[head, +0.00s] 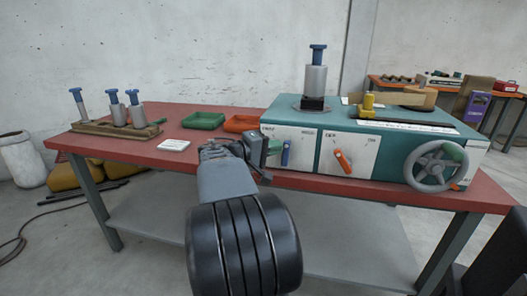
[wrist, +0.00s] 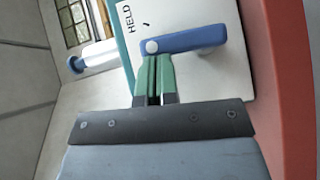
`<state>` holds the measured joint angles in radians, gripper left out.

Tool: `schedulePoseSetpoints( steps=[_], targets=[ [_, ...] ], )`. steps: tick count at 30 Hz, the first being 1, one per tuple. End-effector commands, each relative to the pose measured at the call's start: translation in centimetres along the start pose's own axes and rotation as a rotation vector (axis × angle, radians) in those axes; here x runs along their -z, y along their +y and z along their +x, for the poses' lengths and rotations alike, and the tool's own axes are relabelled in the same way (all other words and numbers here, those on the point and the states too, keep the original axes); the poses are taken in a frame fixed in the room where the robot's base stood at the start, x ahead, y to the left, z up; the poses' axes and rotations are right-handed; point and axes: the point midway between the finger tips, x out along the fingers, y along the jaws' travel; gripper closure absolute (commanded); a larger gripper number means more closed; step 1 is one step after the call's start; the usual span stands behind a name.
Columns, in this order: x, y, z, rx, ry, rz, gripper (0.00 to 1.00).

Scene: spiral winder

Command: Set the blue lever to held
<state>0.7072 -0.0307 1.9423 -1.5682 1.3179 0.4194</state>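In the head view my gripper (head: 273,147) is just left of the lever.
An orange lever (head: 343,161) on a second panel and a grey handwheel (head: 437,166) are to the right. Green (head: 203,120) and orange (head: 241,123) trays and a wooden rack (head: 105,129) with blue-topped pieces stand on the red table to the left.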

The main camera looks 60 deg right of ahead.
Motion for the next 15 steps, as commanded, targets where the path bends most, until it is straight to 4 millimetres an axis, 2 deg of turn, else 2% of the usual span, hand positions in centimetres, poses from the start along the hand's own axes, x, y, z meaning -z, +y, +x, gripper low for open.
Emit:
schedulePoseSetpoints(
  steps=[15],
  targets=[
    [-1.6, 0.9, 1.5, 0.284, 0.003, 0.283, 1.00]
  ],
)
